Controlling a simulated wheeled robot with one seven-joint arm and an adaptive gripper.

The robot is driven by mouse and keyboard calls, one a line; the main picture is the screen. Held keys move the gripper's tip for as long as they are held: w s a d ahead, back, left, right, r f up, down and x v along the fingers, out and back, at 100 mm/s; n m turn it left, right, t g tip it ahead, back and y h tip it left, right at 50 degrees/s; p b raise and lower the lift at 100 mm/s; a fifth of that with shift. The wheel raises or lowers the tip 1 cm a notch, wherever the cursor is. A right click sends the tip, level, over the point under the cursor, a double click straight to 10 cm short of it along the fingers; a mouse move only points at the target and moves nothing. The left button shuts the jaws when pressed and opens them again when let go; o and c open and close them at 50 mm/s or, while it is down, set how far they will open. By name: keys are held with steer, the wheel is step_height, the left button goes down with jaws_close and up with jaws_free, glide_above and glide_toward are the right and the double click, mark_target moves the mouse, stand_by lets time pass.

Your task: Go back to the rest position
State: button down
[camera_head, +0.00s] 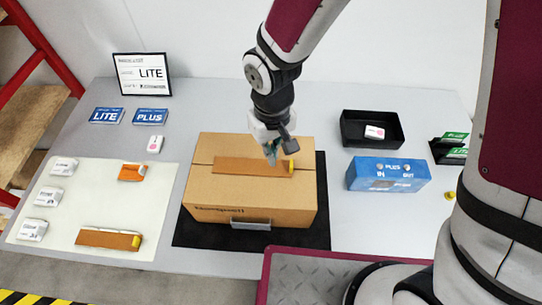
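My gripper (271,156) hangs over the cardboard box (212,193) in the middle of the table, pointing down. Its fingers are small and dark here, and I cannot tell whether they are open or shut, or whether they touch anything. The box looks closed and stands on a black mat (321,215). A brown strip (235,166) with a yellow end lies along the box's top, just under my gripper. The arm reaches in from the top right.
A cream mat (75,210) at left holds white packets, a small orange item and a brown-and-yellow strip. A black tray (352,132) holds a white packet. A blue box (388,175) stands at right. LITE (106,115) and PLUS cards (150,117) lie near a framed sign (142,74).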

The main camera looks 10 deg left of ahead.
steer(key=shift+r+p, duration=0.3)
steer(key=shift+r, duration=0.4)
steer(key=shift+w+d+r, duration=0.1)
steer(key=shift+r, duration=0.05)
steer(key=w+d+r+m+t, duration=0.2)
steer(key=d+r+m+t, duration=0.1)
steer(key=d+r, duration=1.15)
steer(key=s+d+r+m+t+b, duration=0.1)
steer(key=s+d+r+m+t, duration=0.1)
steer(key=s+d+r, duration=0.6)
steer(key=shift+s+d+r+m+t, duration=0.25)
steer(key=shift+s+r+m, duration=0.55)
steer(key=shift+r, duration=0.6)
